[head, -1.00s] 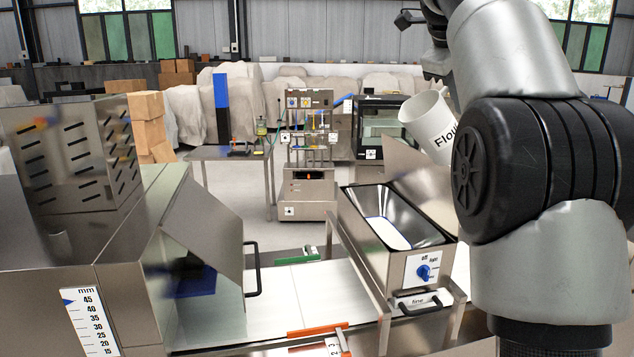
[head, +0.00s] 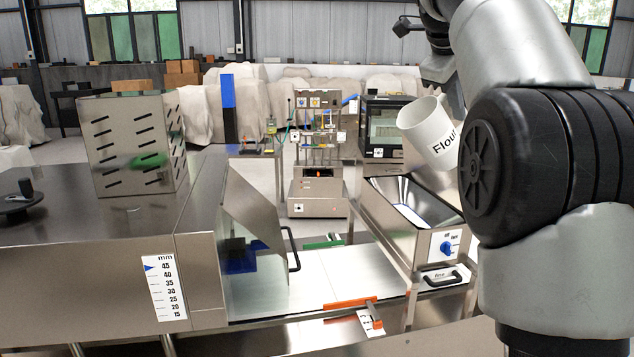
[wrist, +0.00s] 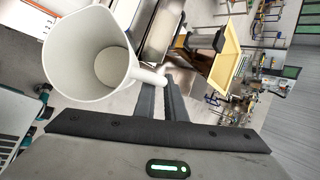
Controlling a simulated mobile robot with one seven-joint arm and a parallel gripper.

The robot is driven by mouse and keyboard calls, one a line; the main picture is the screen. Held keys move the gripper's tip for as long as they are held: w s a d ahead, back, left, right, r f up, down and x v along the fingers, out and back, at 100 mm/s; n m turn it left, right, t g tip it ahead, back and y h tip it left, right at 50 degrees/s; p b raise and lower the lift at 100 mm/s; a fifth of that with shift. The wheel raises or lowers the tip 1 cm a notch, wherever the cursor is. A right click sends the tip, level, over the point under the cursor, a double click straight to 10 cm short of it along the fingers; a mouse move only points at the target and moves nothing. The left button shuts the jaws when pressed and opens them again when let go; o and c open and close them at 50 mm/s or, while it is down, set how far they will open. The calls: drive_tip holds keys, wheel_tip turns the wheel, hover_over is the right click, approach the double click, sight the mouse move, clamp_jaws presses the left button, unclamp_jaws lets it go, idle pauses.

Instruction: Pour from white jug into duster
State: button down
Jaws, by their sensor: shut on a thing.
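The white jug (head: 430,133), marked "Flour", is tilted in the head view, its mouth toward the upper left. It is held in the air above the duster. In the wrist view the jug (wrist: 92,55) shows its open mouth and its handle by the fingers. My gripper (wrist: 165,88) is shut on the jug's handle; in the head view my arm hides most of it. The duster (head: 405,225) is a steel hopper with a blue knob (head: 447,247) on its front. Some white shows inside it. No flour stream is visible.
A steel machine with a slotted guard (head: 135,145) and a millimetre scale (head: 163,290) fills the left. A white belt (head: 320,275) with an orange bar (head: 350,303) runs below the duster. A tool trolley (head: 318,190) stands behind.

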drive_tip(key=s+a+f+n+y, duration=0.2)
drive_tip(key=a+f, duration=0.2)
drive_tip(key=f, duration=1.2)
drive_tip(key=s+a+f+n+t+y, duration=0.1)
drive_tip(key=s+a+f+n, duration=0.2)
drive_tip(key=f, duration=1.3)
drive_tip(key=s+a+f+n+t+y, duration=0.1)
drive_tip(key=a+f, duration=0.5)
drive_tip(key=f, duration=1)
drive_tip(key=shift+s+a+n+y, duration=0.25)
drive_tip(key=shift+s+n+y, duration=0.55)
drive_tip(key=shift+n, duration=0.2)
drive_tip(key=shift+r, duration=0.2)
wheel_tip(320, 180, up, 6)
drive_tip(key=p, duration=0.6)
drive_tip(key=shift+a, duration=0.15)
drive_tip(key=shift+r, duration=0.1)
